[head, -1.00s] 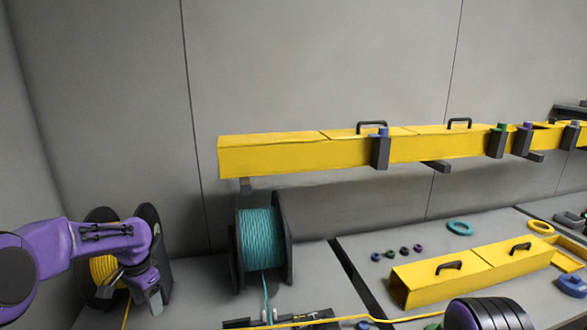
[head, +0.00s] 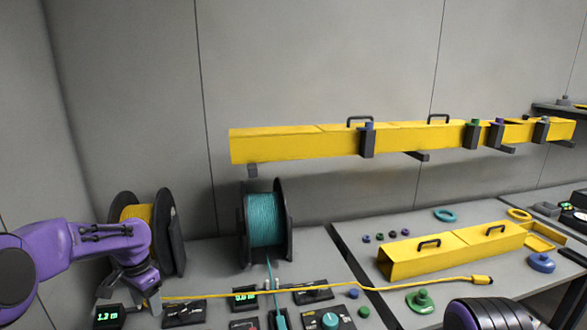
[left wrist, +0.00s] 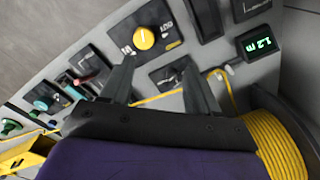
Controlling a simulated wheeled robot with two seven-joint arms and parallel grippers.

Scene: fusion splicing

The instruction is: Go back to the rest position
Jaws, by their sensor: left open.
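My left gripper (head: 150,303) is open at the lower left of the head view, in front of the yellow cable spool (head: 139,213). In the left wrist view its two dark fingers (left wrist: 158,64) stand apart over the bench panels. A yellow cable (left wrist: 160,97) passes across the space between or below the fingers; I cannot tell its depth. In the head view the yellow cable (head: 330,290) runs from near the gripper rightward to a yellow connector end (head: 481,279).
A teal cable spool (head: 263,220) stands right of the yellow one. Panels with knobs and green displays (head: 108,315) line the bench front. A long yellow duct (head: 300,142) is mounted on the wall. A shorter yellow duct (head: 455,250) lies on the right bench.

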